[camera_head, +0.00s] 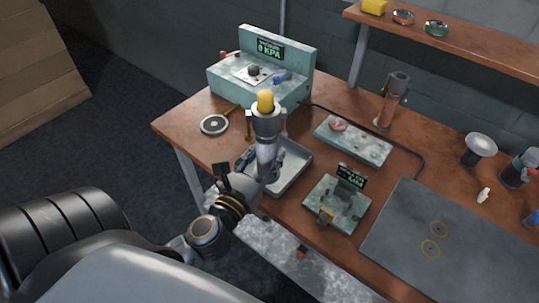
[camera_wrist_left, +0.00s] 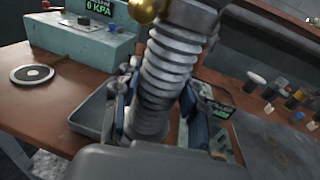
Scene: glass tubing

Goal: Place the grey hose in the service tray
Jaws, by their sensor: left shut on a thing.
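The service tray looks to be the shallow grey metal tray (camera_head: 298,172) behind and below the gripper, partly hidden by my arm. Its left corner shows in the left wrist view (camera_wrist_left: 88,118). I cannot tell how high the hose is above it. My right gripper is out of view.
A teal pressure console reading 0 kPa (camera_head: 232,85) stands at the back left, with a round disc (camera_head: 214,125) before it. A flat plate (camera_head: 352,140), a gauge block (camera_head: 335,207) and a grey mat (camera_head: 455,245) lie to the right. An upright copper-coloured tube (camera_head: 386,108) stands behind.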

